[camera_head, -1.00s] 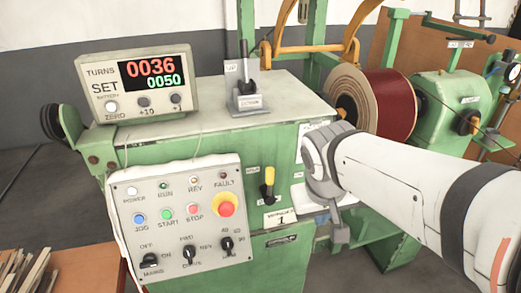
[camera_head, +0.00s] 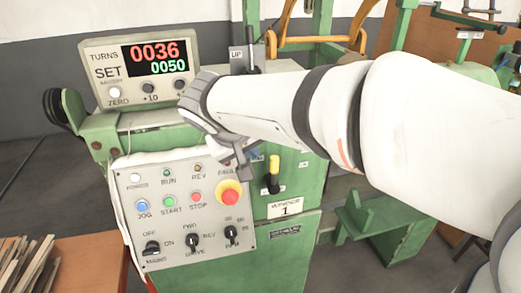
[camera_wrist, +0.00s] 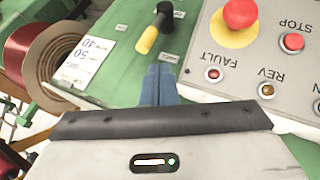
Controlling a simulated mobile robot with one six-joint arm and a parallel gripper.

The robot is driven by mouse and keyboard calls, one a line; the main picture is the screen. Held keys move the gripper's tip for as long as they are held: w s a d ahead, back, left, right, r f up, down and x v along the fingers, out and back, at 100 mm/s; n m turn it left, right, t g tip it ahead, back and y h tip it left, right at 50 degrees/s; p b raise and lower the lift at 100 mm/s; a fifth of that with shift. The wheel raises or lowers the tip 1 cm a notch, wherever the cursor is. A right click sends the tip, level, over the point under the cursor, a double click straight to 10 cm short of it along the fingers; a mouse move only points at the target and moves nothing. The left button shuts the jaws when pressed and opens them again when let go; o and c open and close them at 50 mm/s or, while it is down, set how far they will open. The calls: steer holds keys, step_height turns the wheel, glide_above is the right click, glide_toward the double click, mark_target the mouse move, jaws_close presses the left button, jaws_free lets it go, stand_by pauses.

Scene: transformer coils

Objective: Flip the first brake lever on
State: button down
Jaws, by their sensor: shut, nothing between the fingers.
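A short lever with a yellow grip and black end (camera_head: 273,175) is on the green front of the winding machine (camera_head: 295,185), above a plate numbered 1. Its small labels are too small to read. In the wrist view the lever (camera_wrist: 149,38) lies just beyond the fingertips, with a visible gap. My gripper (camera_head: 242,168) is shut and empty, left of the lever in the head view, in front of the control panel's upper right corner. The closed blue fingers show in the wrist view (camera_wrist: 160,80). The lever's yellow end appears nearer to the fingers than its black end.
The control panel (camera_head: 190,215) has a red emergency button (camera_head: 229,196) close to my gripper. A red coil (camera_wrist: 25,50) shows in the wrist view.

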mark_target(272, 170)
steer(key=x, duration=0.9)
steer(key=shift+w+f+p, duration=0.15)
steer(key=shift+f+p, duration=0.05)
steer(key=shift+p, duration=0.1)
steer(key=shift+r+p, duration=0.15)
steer(key=shift+p, duration=0.15)
